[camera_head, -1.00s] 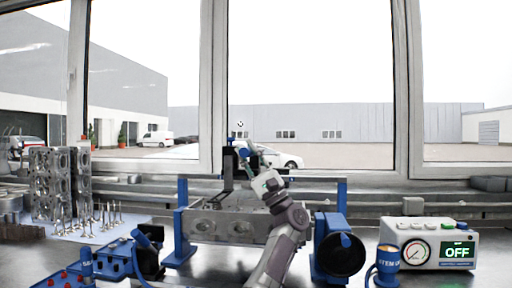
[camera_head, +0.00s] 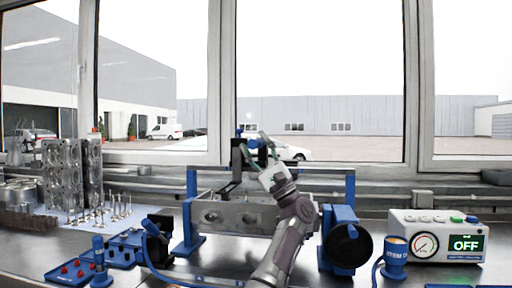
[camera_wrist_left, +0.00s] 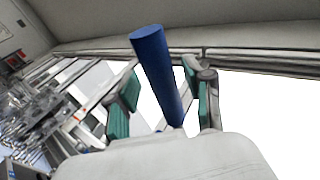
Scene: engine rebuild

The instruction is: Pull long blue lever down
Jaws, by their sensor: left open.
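The long blue lever (camera_wrist_left: 157,72) shows in the left wrist view as a blue cylinder standing between the green-padded fingers of my left gripper (camera_wrist_left: 163,102). The fingers are apart, one on each side of it, and I cannot tell whether either touches it. In the head view my left gripper (camera_head: 257,143) is raised above the grey engine block, by a black upright bracket (camera_head: 237,165). Only a small blue part of the lever (camera_head: 252,143) shows there, near the fingers. My right gripper is not in view.
The engine block (camera_head: 235,216) sits in a blue frame (camera_head: 191,215) with a black round part (camera_head: 350,245) at its right. A gauge box (camera_head: 412,228) reading OFF stands at right. Valves (camera_head: 117,207), cylinder heads (camera_head: 63,172) and blue trays (camera_head: 68,273) fill the left.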

